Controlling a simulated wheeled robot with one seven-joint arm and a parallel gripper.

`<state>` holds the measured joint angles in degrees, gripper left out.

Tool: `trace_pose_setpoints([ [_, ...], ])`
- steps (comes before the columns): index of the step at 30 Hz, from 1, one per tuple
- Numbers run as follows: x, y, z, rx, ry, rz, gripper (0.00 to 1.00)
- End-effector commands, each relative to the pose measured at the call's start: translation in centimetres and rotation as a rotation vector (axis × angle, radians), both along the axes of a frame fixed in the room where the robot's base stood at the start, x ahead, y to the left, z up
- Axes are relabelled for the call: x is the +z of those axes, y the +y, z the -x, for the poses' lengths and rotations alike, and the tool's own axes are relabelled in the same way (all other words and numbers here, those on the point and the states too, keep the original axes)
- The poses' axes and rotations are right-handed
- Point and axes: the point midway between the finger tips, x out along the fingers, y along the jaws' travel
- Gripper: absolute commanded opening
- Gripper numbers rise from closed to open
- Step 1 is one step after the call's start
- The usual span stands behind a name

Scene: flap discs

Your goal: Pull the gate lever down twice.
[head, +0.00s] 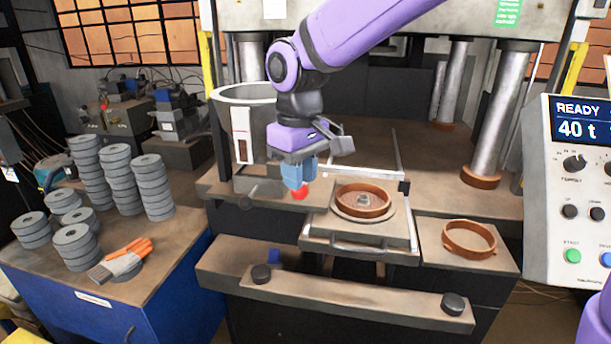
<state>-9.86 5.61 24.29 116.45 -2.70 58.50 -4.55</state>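A red knob (300,193), which looks like the end of the gate lever, shows just below my gripper's blue fingertips. The rest of the lever is hidden behind my gripper or too small to make out. My gripper (300,178) points down in front of the hopper (226,150), a grey round drum with a white strip on its front. The fingers are at the knob or just above it. I cannot tell whether they touch it or grip it.
A brown ring mould (362,201) sits on a sliding plate right of my gripper. Another brown ring (470,239) lies farther right. A front bar with two black buttons (453,304) runs below. Stacked grey discs (152,187) and a glove (122,262) are at left. The control panel (580,190) reads READY, 40 t.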

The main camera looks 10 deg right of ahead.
Motion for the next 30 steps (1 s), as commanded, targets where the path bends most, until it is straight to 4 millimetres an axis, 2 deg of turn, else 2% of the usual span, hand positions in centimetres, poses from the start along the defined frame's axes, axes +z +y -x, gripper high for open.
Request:
trace_pose_setpoints([
  [13, 3.3, 0.0, 0.0, 0.0, -0.002, -0.001, 0.26],
  [30, 3.7, 0.0, 0.0, 0.001, -0.001, -0.001, 0.26],
])
